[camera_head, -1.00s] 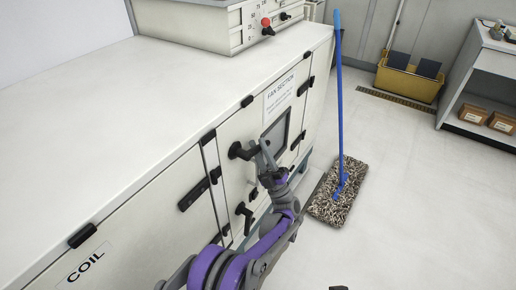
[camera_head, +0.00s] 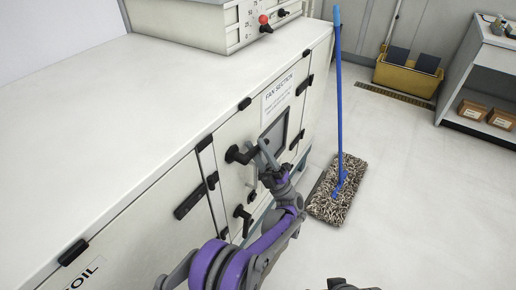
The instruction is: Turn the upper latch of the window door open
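The window door (camera_head: 232,135) is the cream panel with a small dark-framed window (camera_head: 274,131) and a "FAN SECTION" label. Its upper latch (camera_head: 238,155) is a black handle at the door's left side, pointing right toward the window. A lower black latch (camera_head: 243,216) sits below it. My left gripper (camera_head: 262,152) is at the free end of the upper latch, in front of the window's lower left corner. Its fingers overlap the latch end, and whether they are closed on it is hidden. Only a dark piece of my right arm shows at the bottom edge; its gripper is not visible.
A mop (camera_head: 340,110) with a blue handle and shaggy head stands on the floor right of the cabinet. A yellow bucket (camera_head: 408,75) and a shelf unit (camera_head: 485,80) with boxes are farther back. The floor at right is clear.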

